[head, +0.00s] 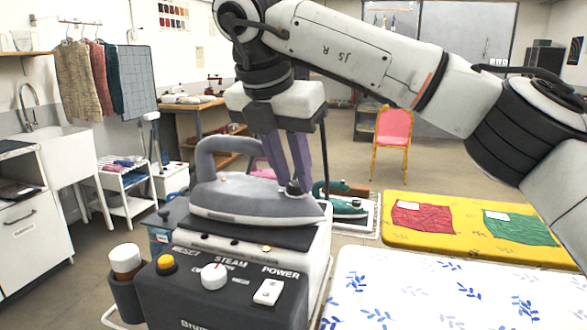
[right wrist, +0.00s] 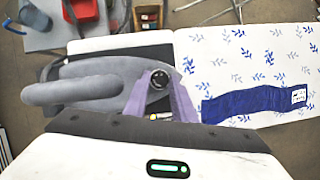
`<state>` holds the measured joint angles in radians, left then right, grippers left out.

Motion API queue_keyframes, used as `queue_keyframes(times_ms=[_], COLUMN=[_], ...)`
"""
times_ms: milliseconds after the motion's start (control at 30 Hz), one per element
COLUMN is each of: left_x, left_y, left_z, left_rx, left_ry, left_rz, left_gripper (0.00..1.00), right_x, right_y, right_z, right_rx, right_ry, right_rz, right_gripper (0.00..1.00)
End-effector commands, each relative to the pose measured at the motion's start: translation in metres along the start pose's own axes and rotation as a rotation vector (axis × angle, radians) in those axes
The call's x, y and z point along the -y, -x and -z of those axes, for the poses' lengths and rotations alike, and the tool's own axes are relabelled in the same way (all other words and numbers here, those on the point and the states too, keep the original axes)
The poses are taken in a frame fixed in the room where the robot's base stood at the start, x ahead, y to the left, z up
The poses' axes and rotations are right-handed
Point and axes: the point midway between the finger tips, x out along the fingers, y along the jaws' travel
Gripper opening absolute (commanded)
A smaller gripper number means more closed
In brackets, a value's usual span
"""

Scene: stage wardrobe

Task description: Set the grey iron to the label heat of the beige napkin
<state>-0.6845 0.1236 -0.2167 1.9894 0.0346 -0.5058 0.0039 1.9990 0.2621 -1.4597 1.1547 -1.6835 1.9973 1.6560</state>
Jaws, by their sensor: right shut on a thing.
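The grey iron (head: 240,196) rests on the dark top of the steam station in the head view, and its body and handle fill the left of the right wrist view (right wrist: 95,72). My right gripper (head: 294,184) reaches down to its front end. The two purple fingers are shut on the iron's dark round dial (right wrist: 160,78). The dial's setting is too small to read. I cannot make out a beige napkin for certain; a beige cloth (head: 78,80) hangs on the left wall rack. My left gripper is not in view.
The steam station (head: 190,300) has reset, steam and power controls. Red (head: 423,217) and green (head: 520,228) cloths lie on a yellow board (head: 400,240). A blue cloth (right wrist: 252,106) lies on the white leaf-patterned board (right wrist: 235,48). A green iron (head: 345,207) stands behind.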

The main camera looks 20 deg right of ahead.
Motion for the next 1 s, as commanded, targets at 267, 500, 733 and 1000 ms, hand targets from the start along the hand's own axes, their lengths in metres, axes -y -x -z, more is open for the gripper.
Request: queue_keyframes(times_ms=[267, 500, 733, 1000], left_x=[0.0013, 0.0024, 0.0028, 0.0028], left_y=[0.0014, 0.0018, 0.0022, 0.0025], left_z=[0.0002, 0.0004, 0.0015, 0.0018], left_rx=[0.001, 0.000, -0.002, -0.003], left_ry=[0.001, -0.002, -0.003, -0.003], left_rz=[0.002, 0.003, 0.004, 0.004], left_gripper=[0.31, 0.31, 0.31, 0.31], right_x=[-0.0010, -0.0010, -0.0010, -0.0010], right_y=[0.0004, 0.0001, 0.0001, 0.0000], right_z=[-0.0003, -0.0002, -0.0002, -0.0002], right_rx=[0.000, 0.000, 0.000, 0.000], right_ry=[-0.063, -0.071, -0.070, -0.069], right_rz=[0.025, 0.028, 0.028, 0.027], right_gripper=[0.01, 0.01, 0.27, 0.42])
